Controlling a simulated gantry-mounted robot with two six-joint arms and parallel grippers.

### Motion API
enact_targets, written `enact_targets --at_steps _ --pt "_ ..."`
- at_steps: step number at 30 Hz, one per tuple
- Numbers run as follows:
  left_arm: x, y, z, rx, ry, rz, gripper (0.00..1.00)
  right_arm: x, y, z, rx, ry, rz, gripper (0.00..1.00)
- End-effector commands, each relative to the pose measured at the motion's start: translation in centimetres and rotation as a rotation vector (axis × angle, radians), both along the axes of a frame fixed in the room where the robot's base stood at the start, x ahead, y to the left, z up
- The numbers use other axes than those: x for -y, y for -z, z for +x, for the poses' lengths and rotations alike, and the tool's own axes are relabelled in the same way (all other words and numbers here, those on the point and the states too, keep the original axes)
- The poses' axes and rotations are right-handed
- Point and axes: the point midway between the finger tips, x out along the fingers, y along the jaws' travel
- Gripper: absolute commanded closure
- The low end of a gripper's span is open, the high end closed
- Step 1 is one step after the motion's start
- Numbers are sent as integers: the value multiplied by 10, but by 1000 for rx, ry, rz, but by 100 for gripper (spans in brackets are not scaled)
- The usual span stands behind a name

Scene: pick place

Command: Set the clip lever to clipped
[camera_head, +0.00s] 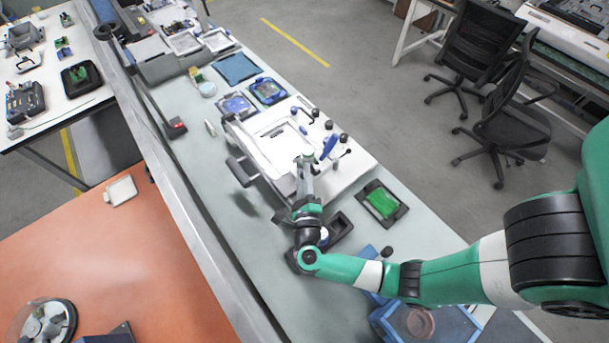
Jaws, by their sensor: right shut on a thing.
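A white fixture (269,152) with a rectangular recess stands on the long grey-green bench. Several black-knobbed levers and a blue handle (329,146) stand along its right side. My right gripper (306,163) reaches over the fixture's near right part and is shut on the clip lever there. The lever is small and mostly hidden by the fingers, so its setting cannot be told. The blue handle stands just right of the fingertips, apart from them. My left gripper is not in view.
A black tray with a green part (382,204) lies right of the fixture. Blue bins (430,325) stand at the bench's near end, below my right arm. Trays with blue parts (268,91) lie behind the fixture. A metal rail (180,185) runs along the bench's left side.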

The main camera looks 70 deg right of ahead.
Motion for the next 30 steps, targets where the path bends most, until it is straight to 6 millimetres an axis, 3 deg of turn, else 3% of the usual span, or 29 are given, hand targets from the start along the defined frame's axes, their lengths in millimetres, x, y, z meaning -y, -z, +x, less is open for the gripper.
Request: enact_targets --at_steps 10,11,15,25,30 --pt "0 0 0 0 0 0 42 0 0 -1 -1 4 1 100" --pt "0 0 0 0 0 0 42 0 0 -1 -1 4 1 68" --pt "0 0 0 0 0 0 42 0 0 0 0 3 1 43" --pt "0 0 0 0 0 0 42 -2 0 -1 0 1 1 43" --pt "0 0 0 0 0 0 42 -23 0 -10 -1 -6 1 43"
